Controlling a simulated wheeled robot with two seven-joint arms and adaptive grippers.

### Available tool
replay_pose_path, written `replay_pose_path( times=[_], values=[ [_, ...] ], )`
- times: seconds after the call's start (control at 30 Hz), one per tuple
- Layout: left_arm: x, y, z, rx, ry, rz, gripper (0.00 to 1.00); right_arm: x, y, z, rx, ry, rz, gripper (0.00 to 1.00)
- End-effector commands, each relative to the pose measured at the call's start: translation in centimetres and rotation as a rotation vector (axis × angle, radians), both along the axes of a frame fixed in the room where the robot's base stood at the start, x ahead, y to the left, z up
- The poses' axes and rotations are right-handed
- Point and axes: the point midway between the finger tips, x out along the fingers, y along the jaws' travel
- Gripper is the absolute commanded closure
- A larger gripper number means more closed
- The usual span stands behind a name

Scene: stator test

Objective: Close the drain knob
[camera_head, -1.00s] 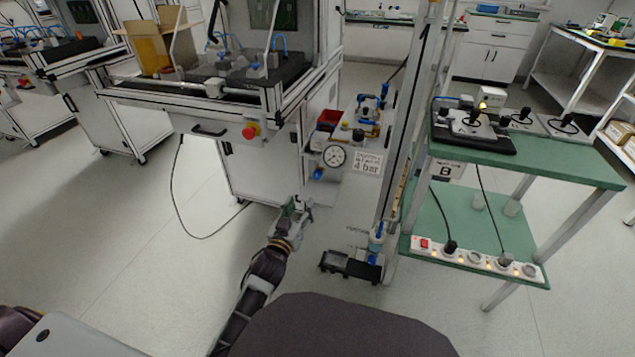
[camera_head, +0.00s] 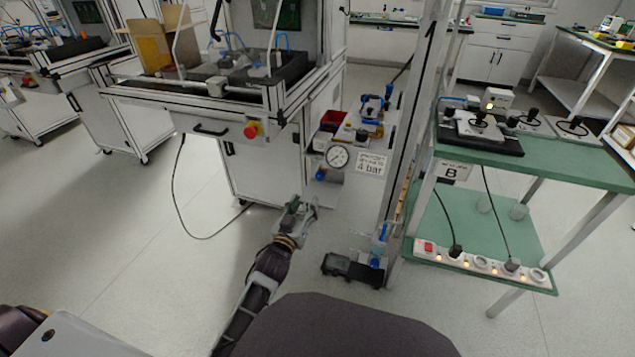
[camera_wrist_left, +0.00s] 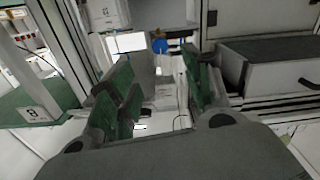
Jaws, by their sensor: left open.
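My left gripper (camera_head: 301,205) is low in front of the white cabinet, left of and below the pressure gauge (camera_head: 337,157). Its green-padded fingers stand apart with nothing between them in the left wrist view (camera_wrist_left: 158,75). A small blue knob (camera_head: 321,174) sits just below the gauge, above and apart from the gripper. Another blue fitting (camera_head: 381,232) is low on the upright post, right of the gripper. I cannot tell for certain which is the drain knob. A blue part (camera_wrist_left: 160,46) shows beyond the fingers in the wrist view. My right gripper is not in view.
A "4 bar" sign (camera_head: 371,163) hangs right of the gauge. A black box-like item (camera_head: 350,269) lies at the post's foot. A green two-shelf table (camera_head: 575,165) with a power strip stands at right. A cable hangs at left; the floor there is clear.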

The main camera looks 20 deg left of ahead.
Motion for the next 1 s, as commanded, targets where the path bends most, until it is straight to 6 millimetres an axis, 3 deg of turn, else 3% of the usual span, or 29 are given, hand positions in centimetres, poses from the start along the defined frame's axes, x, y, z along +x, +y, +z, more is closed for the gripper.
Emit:
replay_pose_path(
  times=[0.33, 1.0],
  values=[
    [2.6, -0.1, -0.1, 0.000, 0.000, 0.000, 0.51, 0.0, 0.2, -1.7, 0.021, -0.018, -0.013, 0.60],
    [7.6, -0.3, -0.1, 0.001, 0.000, 0.000, 0.51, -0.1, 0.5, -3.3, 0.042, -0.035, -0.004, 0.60]
  ],
)
